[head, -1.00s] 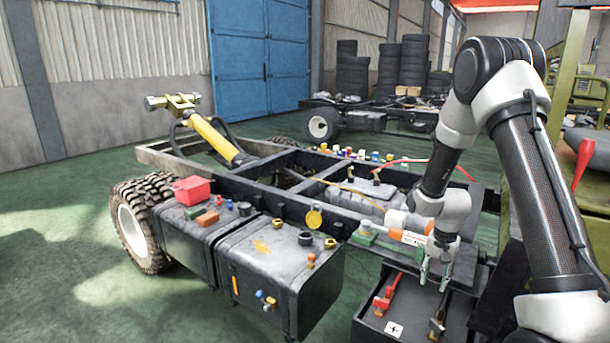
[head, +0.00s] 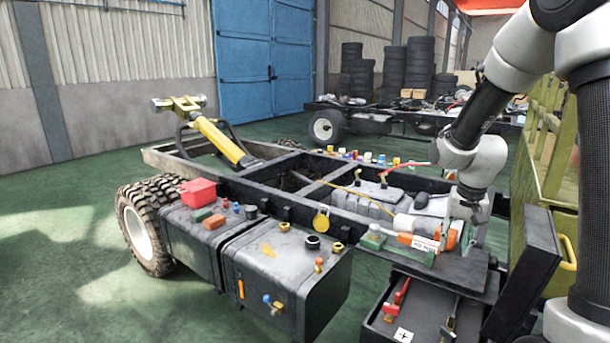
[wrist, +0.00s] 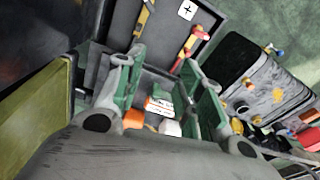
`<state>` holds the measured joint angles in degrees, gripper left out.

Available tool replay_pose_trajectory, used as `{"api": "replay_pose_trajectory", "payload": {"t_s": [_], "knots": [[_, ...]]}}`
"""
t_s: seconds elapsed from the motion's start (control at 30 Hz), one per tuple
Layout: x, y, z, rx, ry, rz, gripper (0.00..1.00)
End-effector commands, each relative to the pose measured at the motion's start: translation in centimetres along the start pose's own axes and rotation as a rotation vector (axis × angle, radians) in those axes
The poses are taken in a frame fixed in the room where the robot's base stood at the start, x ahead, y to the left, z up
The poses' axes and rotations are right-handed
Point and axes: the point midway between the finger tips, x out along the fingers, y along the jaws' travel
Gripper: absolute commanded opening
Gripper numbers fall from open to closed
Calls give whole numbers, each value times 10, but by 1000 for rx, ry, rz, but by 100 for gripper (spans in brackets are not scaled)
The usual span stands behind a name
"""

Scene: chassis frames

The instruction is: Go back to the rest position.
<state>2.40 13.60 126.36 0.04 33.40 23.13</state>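My gripper (head: 462,241) hangs at the end of my arm, above the right side of the black chassis frame (head: 335,207). In the wrist view its two fingers with green pads stand apart, with nothing held between them (wrist: 165,85). An orange block with a white label (head: 425,243) sits just left of and below the fingers in the head view. It also shows between and beyond the fingers in the wrist view (wrist: 158,106). I cannot tell exactly how far the fingertips are from it.
An open black box (head: 375,325) below holds a red-handled part (head: 397,300); its raised lid (head: 525,265) stands at right. Black tanks (head: 310,285) carry small caps and a red box (head: 197,192). An olive-green panel (head: 560,190) stands close behind my arm. Green floor at left is clear.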

Motion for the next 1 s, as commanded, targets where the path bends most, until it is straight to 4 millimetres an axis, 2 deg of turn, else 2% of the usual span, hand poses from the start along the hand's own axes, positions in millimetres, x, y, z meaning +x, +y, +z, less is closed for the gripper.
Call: {"api": "replay_pose_trajectory", "payload": {"t_s": [0.03, 0.2, 0.3, 0.4, 0.6, 0.7, 0.8, 1.0], "knots": [[-26, 2, 8, -27, 26, -11, 38], [-101, 17, 54, -144, 88, -34, 38], [-135, 29, 86, -213, 127, -45, 38], [-161, 43, 121, -281, 166, -54, 38], [-186, 66, 177, -390, 227, -62, 38], [-190, 73, 193, -421, 244, -63, 38], [-192, 76, 200, -437, 253, -64, 38], [-192, 77, 202, -441, 253, -64, 38]]}}
